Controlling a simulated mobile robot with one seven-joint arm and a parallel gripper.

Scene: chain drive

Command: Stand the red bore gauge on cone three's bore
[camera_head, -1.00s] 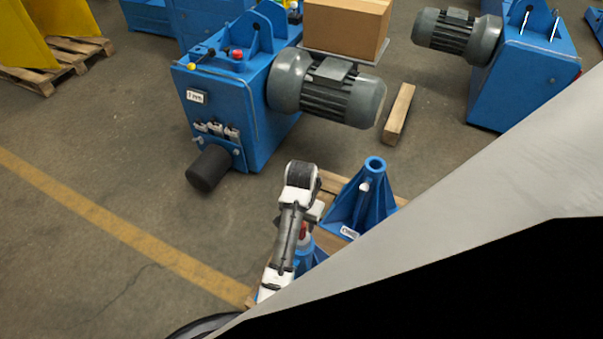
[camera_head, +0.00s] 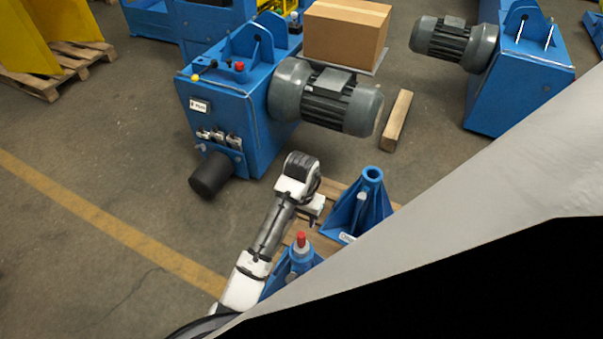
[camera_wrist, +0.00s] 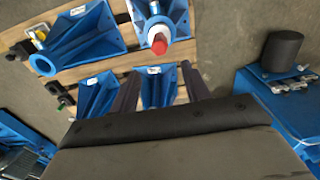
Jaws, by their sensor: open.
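The red bore gauge (camera_head: 301,240) stands upright on the top of a blue cone (camera_head: 300,262) beside my arm in the head view. In the wrist view its red top (camera_wrist: 158,44) and pale collar show ahead of my fingers. My gripper (camera_wrist: 161,67) is open and empty, with its two dark fingers apart and the gauge beyond their tips. Another blue cone with an open, empty bore (camera_head: 373,174) stands behind and to the right in the head view; an empty bore (camera_wrist: 42,63) also shows at left in the wrist view. I cannot read which cone is three.
The cones stand on a wooden pallet (camera_head: 329,195). A blue gearbox (camera_head: 225,110) with a grey motor (camera_head: 330,98) stands behind it. A timber block (camera_head: 396,120) lies on the floor. A pale panel hides the lower right.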

